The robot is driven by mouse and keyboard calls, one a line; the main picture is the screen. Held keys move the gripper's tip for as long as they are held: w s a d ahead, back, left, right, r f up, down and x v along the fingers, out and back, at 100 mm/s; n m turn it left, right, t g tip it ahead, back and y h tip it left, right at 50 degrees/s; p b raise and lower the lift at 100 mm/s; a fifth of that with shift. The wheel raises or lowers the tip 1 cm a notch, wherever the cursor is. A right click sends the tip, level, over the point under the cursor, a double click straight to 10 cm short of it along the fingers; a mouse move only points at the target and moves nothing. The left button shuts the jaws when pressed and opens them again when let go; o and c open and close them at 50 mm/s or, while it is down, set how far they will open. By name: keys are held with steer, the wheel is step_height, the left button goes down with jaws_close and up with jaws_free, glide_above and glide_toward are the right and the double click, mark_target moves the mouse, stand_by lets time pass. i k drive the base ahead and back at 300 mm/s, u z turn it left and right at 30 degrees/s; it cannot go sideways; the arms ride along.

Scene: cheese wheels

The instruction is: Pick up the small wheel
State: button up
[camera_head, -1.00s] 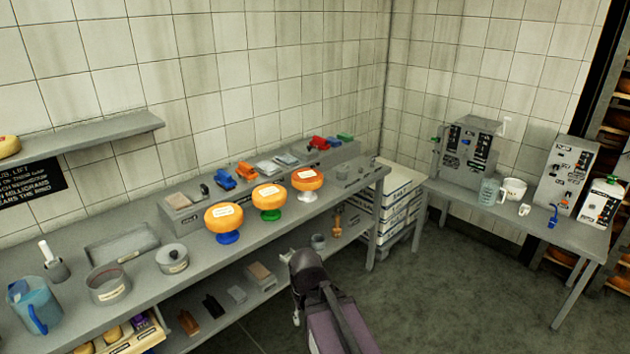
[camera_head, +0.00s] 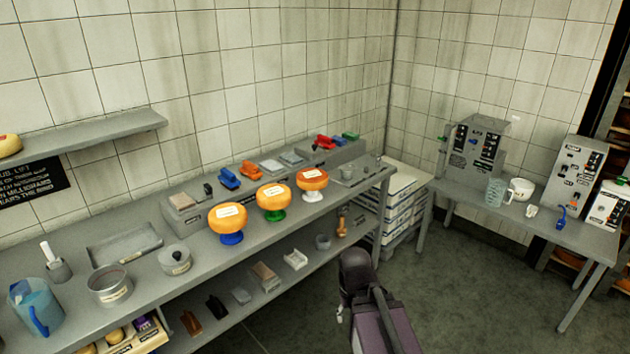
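Three orange cheese wheels with pale labels stand in a row on the long grey bench (camera_head: 215,262), each on a coloured footed stand. The left wheel (camera_head: 212,221) is on a blue stand, the middle wheel (camera_head: 287,203) on a green one, and the right wheel (camera_head: 318,184) on a white one. The right wheel looks smallest, but it is also farthest away, so I cannot tell true sizes. My dark and purple arm shows at the bottom, right of the bench front and apart from the wheels. My gripper's fingers cannot be made out.
A lidded grey pot (camera_head: 175,260), an open round tin (camera_head: 110,287) and a blue jug (camera_head: 35,308) stand on the left of the bench. Coloured blocks lie behind the wheels. A side table (camera_head: 590,242) with machines stands at the right; clear floor lies between.

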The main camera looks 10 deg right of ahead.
mark_target(308, 179)
steer(key=u, duration=0.05)
steer(key=i, duration=1)
steer(key=z, duration=0.05)
